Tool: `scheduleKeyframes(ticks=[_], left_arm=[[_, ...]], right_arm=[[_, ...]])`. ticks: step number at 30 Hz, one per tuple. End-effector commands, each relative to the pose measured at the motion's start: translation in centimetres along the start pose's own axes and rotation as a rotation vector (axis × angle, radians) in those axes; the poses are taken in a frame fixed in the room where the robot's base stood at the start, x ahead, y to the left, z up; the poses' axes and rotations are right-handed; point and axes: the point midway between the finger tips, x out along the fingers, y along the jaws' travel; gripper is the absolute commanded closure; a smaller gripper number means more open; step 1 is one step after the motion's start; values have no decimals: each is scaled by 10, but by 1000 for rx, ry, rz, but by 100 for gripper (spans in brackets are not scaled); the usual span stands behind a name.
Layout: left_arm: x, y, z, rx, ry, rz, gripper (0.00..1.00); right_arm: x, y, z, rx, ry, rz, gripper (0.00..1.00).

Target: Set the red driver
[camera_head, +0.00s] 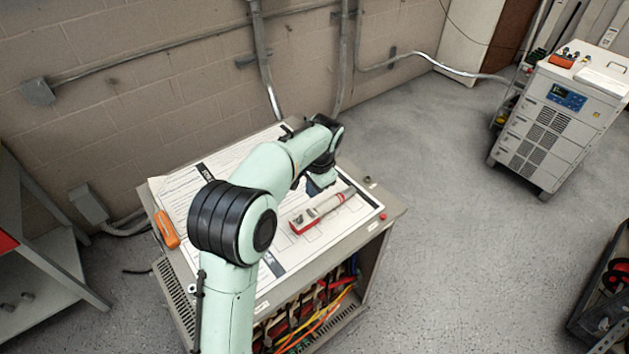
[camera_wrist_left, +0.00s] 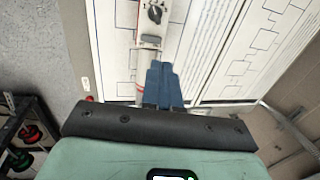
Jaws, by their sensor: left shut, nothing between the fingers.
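A red-and-white hand tool (camera_head: 318,212) with a narrow grey end lies on the printed sheet on top of the cabinet. It is the closest match I see to the red driver, but I cannot confirm its kind. In the left wrist view a white body with a black knob (camera_wrist_left: 154,12) shows just beyond the fingertips. My left gripper (camera_head: 317,187) is over the sheet beside the tool. Its blue fingers (camera_wrist_left: 161,72) are together with nothing between them. Whether they touch the tool is unclear. My right gripper is not in view.
An orange tool (camera_head: 166,230) lies at the sheet's left edge. The grey cabinet (camera_head: 388,208) has an open front full of coloured cables. A white wheeled unit (camera_head: 560,115) stands at the right, a metal shelf (camera_head: 45,250) at the left. Floor between cabinet and unit is clear.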

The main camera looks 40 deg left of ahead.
Motion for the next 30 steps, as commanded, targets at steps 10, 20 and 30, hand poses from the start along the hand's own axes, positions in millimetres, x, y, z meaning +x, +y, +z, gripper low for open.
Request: scheduleKeyframes(ticks=[10, 20, 30], left_arm=[[63, 0, 0, 0, -2, 0, 100], [76, 0, 0, 0, 0, 0, 100], [84, 0, 0, -1, -1, 1, 100]], right_arm=[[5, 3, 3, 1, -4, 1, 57], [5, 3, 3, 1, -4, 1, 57], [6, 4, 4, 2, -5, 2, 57]])
